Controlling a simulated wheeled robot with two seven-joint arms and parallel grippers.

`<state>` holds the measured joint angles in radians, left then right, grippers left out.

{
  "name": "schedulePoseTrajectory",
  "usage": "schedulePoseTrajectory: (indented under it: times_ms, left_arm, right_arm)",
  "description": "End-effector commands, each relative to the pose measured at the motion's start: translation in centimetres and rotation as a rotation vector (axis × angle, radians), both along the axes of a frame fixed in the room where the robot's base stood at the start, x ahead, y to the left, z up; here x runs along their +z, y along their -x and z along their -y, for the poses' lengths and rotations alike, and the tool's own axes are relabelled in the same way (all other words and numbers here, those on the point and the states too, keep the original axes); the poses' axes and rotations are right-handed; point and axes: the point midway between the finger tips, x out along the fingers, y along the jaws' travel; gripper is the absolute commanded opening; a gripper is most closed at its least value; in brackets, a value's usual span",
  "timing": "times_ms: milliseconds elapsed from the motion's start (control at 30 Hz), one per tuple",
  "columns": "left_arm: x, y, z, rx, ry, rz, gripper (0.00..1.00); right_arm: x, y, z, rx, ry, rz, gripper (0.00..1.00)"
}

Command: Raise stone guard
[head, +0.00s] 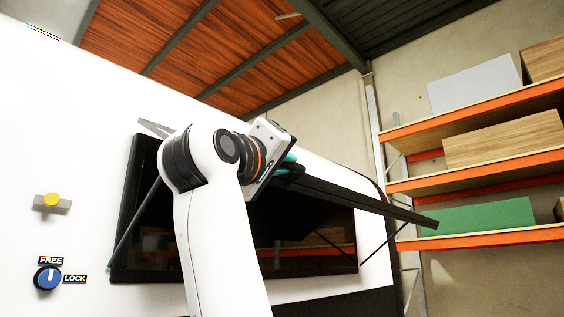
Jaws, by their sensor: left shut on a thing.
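The stone guard (355,198) is a dark panel on the white caravan front. It stands swung out from the dark window (310,262), its free edge reaching to the right. My left gripper (288,168) is at the guard's edge and shut on it; my arm hides part of the guard and the contact. Thin dark struts (384,244) show at both sides of the window. A blue knob (48,278) labelled FREE and LOCK is at the lower left, and a yellow button (52,199) on a grey plate is above it. My right gripper is not in view.
Orange-edged shelves (480,186) stand at the right with a green box (486,217), wooden boxes (503,139) and a grey box (474,84). The white caravan wall (90,130) fills the left. There is open space between the guard's free edge and the ceiling.

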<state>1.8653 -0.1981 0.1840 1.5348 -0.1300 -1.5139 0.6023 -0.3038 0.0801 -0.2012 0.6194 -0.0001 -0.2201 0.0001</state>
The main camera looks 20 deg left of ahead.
Motion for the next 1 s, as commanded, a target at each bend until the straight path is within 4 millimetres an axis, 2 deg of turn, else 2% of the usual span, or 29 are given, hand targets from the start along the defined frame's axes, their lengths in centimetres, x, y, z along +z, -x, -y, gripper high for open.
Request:
schedulePoseTrajectory:
  times_ms: [33,133,400,533,667,800,1000]
  left_arm:
    - [-0.1,-0.1,-0.1,0.001,0.002,-0.002,0.19]
    - [-0.1,-0.1,-0.1,0.001,0.002,-0.002,0.36]
    - [-0.1,0.0,-0.1,0.001,0.000,0.000,0.36]
    - [-0.5,0.8,-0.2,0.001,0.001,0.003,0.36]
    - [-1.4,2.9,-0.3,0.002,0.001,0.005,0.36]
    - [-2.4,5.8,-0.6,0.002,0.002,0.006,0.36]
    - [-3.3,9.3,-0.9,0.002,0.002,0.003,0.36]
  right_arm:
    - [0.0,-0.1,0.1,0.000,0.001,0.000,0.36]
    - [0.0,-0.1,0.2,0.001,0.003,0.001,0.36]
    - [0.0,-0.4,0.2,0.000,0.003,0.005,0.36]
    - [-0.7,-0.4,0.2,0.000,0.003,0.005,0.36]
    - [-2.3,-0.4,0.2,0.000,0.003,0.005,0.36]
    - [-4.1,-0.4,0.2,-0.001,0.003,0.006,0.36]
    - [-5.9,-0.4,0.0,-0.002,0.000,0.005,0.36]
